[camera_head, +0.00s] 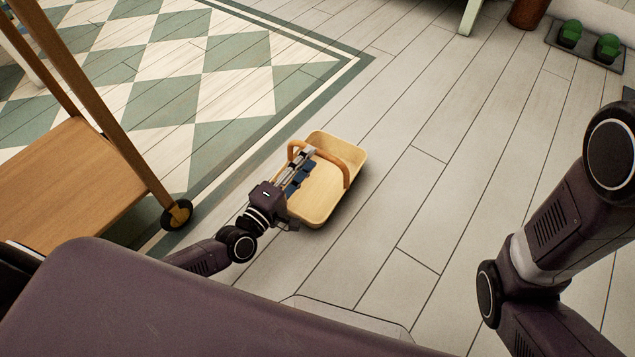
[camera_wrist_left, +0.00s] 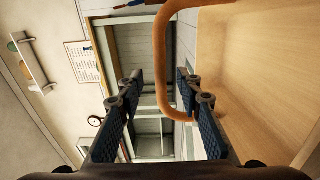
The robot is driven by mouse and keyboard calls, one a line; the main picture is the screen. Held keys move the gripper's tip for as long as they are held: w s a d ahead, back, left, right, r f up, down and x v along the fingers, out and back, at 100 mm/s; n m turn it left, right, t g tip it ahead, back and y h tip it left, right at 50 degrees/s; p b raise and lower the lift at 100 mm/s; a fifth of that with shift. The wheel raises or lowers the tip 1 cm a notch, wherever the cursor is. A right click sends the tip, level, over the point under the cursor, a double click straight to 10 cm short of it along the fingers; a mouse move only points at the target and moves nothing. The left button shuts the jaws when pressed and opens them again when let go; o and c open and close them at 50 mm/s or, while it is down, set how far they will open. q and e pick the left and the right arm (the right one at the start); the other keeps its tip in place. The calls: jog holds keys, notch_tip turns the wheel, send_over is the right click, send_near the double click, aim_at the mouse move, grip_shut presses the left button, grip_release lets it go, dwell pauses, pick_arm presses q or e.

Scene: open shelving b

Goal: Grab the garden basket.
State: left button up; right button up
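The garden basket (camera_head: 323,196) is a light wooden tray-like basket with a brown-orange arched handle (camera_head: 345,162). It is on the plank floor in the middle of the head view. My left gripper (camera_head: 305,164) is over the basket, close to the handle. In the left wrist view, its two dark padded fingers (camera_wrist_left: 157,88) are apart. The curved handle (camera_wrist_left: 160,62) shows at the fingertips, in line with the gap; I cannot tell whether it touches a finger. The basket's wooden inside (camera_wrist_left: 265,75) fills the right of that view. My right gripper is out of view.
A wooden cart (camera_head: 75,185) with a black and yellow wheel stands at the left. A green and white diamond-patterned floor area (camera_head: 165,100) lies behind it. Green items (camera_head: 570,34) sit on a dark tray at the far right. The floor right of the basket is clear.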

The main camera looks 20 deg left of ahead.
aim_at(316, 154)
pick_arm(q)
jog(key=b+x, duration=0.2)
jog(key=x, duration=0.1)
jog(key=shift+w+d+f, duration=0.2)
jog(key=shift+w+d, duration=0.05)
jog(key=shift+d, duration=0.05)
jog(key=shift+w+d+r, duration=0.1)
jog(key=shift+w, duration=0.25)
grip_shut()
jog(key=shift+r, duration=0.15)
